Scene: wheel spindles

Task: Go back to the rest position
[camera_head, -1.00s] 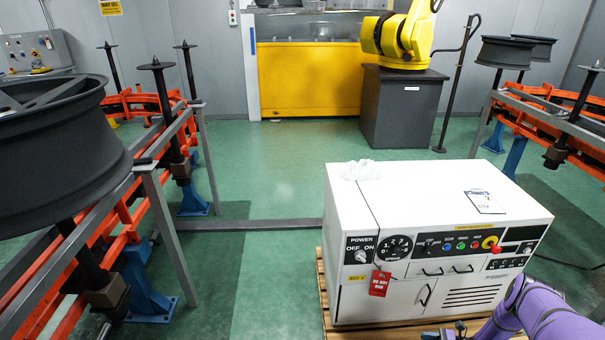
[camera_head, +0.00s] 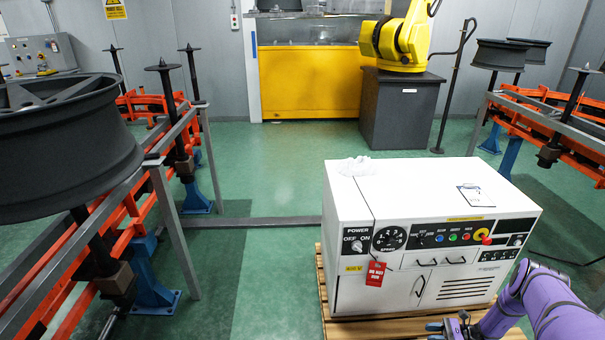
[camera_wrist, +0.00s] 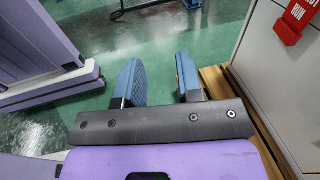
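My gripper (camera_wrist: 158,82) shows in the wrist view with its two blue fingers apart and nothing between them. Green floor shows past the fingertips. In the head view my gripper (camera_head: 440,328) is at the bottom edge, low in front of the white control cabinet (camera_head: 345,240), and partly cut off. My purple arm runs from it to the lower right corner.
The cabinet stands on a wooden pallet (camera_head: 376,327), close to my gripper. A black wheel (camera_head: 60,160) sits on a spindle of the orange rack (camera_head: 135,228) at left. Another rack (camera_head: 545,122) is at right.

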